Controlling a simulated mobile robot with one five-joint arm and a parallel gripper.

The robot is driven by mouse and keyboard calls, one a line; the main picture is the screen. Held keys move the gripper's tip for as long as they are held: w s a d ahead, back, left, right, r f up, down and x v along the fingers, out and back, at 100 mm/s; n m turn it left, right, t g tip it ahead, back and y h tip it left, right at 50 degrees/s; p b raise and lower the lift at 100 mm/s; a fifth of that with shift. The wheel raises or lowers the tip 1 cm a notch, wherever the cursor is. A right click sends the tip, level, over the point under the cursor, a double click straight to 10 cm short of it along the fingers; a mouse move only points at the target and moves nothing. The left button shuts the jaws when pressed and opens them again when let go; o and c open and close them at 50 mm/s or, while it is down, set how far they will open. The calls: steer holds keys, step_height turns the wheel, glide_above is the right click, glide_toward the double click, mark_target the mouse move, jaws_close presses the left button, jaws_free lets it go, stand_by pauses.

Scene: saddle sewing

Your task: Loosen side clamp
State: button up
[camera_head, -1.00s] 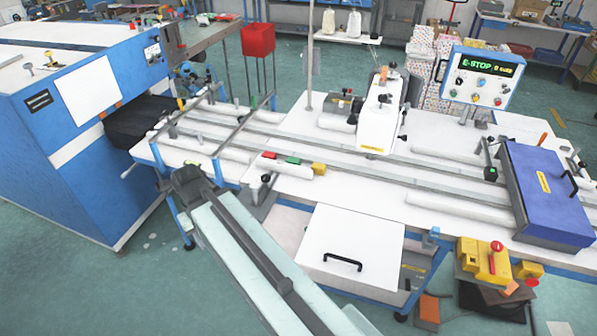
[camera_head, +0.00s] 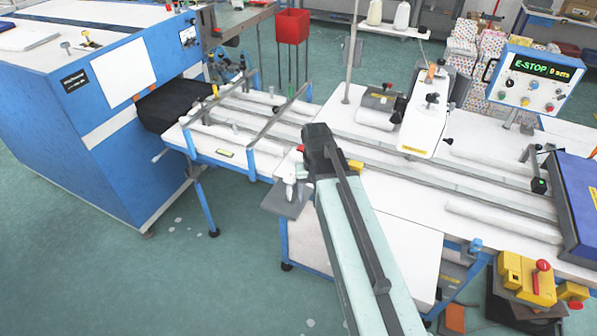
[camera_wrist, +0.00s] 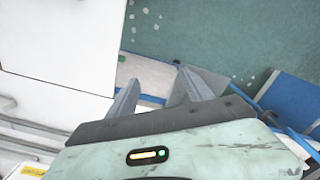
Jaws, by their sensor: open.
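In the head view, a small white fitting with a dark knob (camera_head: 290,189) sits at the front edge of the white worktable (camera_head: 400,190), above a grey plate (camera_head: 284,203); I cannot tell whether it is the side clamp. The dark end of my arm is just right of it and hides part of the edge. My gripper (camera_wrist: 157,82) shows in the wrist view with its two grey fingers spread apart and nothing held between them. A grey plate is beside the right finger; I cannot tell whether they touch.
A blue machine (camera_head: 90,110) stands at the left. A white sewing head (camera_head: 425,120), an E-STOP panel (camera_head: 530,82) and a blue-purple box (camera_head: 585,200) are at the right. A yellow box (camera_head: 525,280) is at the front right. Green floor (camera_head: 220,260) is open at front left.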

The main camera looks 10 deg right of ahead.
steer(key=w+m, duration=0.1)
steer(key=w, duration=0.6)
steer(key=w+f+m, duration=0.1)
steer(key=w, duration=0.6)
steer(key=w+m+b, duration=0.1)
steer(key=w+m, duration=0.1)
steer(key=w, duration=0.5)
steer(key=shift+w+d+f, duration=0.15)
steer(key=shift+w+f, duration=0.15)
steer(key=shift+f, duration=0.05)
step_height(320, 180, down, 8)
steer(key=b, duration=0.8)
steer(key=shift+s, duration=0.1)
steer(key=shift+r, duration=0.1)
jaws_close()
steer(key=shift+a, duration=0.2)
steer(key=shift+d, duration=0.1)
